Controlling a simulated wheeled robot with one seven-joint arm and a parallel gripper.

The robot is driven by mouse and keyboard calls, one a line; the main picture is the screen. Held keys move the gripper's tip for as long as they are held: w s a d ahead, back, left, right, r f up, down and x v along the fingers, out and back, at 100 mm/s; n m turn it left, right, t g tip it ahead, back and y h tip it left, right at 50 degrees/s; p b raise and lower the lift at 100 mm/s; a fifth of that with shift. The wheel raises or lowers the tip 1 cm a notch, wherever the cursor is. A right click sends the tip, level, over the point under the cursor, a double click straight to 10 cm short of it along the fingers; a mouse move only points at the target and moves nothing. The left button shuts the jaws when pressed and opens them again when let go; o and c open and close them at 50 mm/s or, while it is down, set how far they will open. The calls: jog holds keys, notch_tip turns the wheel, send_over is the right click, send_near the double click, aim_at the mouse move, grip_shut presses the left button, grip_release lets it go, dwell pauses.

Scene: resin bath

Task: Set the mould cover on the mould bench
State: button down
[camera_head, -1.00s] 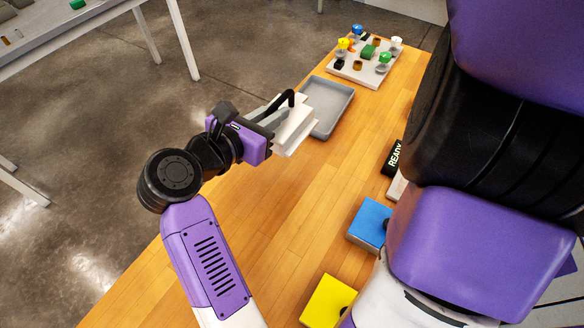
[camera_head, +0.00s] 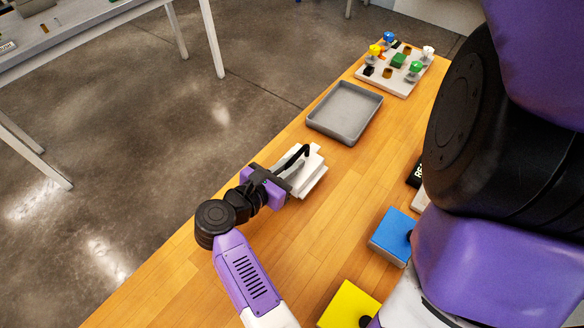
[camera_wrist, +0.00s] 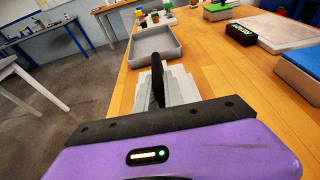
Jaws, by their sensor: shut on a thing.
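The mould cover (camera_head: 312,176) is a pale, stepped block with a black bar handle (camera_head: 299,158). My gripper (camera_head: 287,178) is shut on the mould cover. The cover is over the wooden bench (camera_head: 340,205), on the near side of the grey tray and apart from it. I cannot tell whether its underside touches the wood. In the wrist view the cover (camera_wrist: 184,88) and its handle (camera_wrist: 157,84) show just beyond my gripper's dark front edge. The fingertips are mostly hidden. No label shows which surface is the mould bench.
The empty grey tray (camera_head: 345,110) lies farther along the bench. A board (camera_head: 402,82) with several coloured pieces is at the far end. A blue block (camera_head: 390,238) and a yellow block (camera_head: 347,304) sit at right. Bare wood surrounds the cover.

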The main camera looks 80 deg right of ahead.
jog(key=shift+f, duration=1)
jog(key=shift+f, duration=0.2)
jog(key=c, duration=1.5)
grip_release()
jog(key=shift+o, duration=0.2)
